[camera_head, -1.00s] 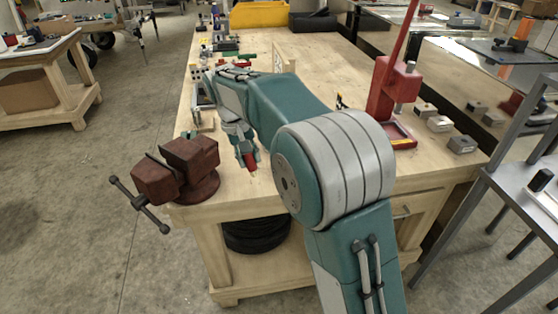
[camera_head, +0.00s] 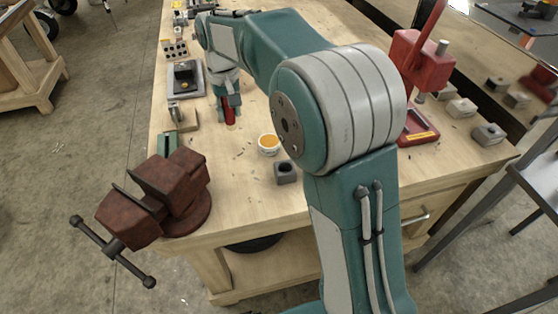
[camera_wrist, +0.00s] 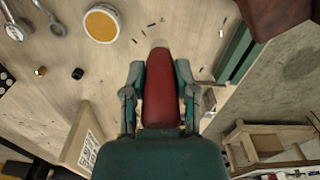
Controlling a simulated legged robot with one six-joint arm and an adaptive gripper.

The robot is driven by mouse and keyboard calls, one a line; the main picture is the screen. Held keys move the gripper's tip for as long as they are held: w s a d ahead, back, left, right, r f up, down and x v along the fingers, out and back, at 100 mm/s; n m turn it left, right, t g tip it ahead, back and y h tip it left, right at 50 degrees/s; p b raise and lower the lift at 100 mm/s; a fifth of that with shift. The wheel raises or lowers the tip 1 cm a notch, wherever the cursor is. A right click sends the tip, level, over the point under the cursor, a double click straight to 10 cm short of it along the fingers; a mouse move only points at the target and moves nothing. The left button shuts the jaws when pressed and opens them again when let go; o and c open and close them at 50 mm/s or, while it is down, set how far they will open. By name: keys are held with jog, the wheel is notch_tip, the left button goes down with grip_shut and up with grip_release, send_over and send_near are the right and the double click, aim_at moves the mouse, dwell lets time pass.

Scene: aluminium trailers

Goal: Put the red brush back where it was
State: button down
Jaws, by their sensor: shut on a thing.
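The red brush (camera_wrist: 160,88) is between the fingers of my gripper (camera_wrist: 160,75) in the wrist view, with its pale tip pointing away from my palm. In the head view the red brush (camera_head: 229,112) hangs upright below my gripper (camera_head: 227,98), its pale lower end close to the bench top. I cannot tell whether the tip touches the wood. My gripper is shut on the brush. The wooden workbench (camera_head: 240,185) lies under it.
A rusty red vise (camera_head: 175,190) sits at the near left bench corner. A tub of orange stuff (camera_head: 269,144) and a grey block (camera_head: 286,172) stand right of the brush. A red press (camera_head: 418,65) stands at the right. Small tools line the left edge.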

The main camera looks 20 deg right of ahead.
jog(key=shift+d, duration=0.25)
jog(key=s+d+f, duration=0.2)
jog(key=d+f, duration=0.1)
jog(key=s+d+f, duration=0.3)
jog(key=d, duration=0.1)
jog(key=s+d+f, duration=0.2)
jog(key=d+f, duration=0.1)
jog(key=shift+s+d, duration=0.2)
jog(key=shift+d, duration=0.1)
jog(key=shift+s+d+f, duration=0.1)
jog(key=shift+d+f, duration=0.05)
jog(key=shift+f, duration=0.85)
jog(key=shift+s+d+f, duration=0.1)
jog(key=shift+d+f, duration=0.05)
jog(key=shift+f, duration=0.8)
jog(key=shift+c, duration=2)
grip_release()
jog(key=shift+f, duration=0.15)
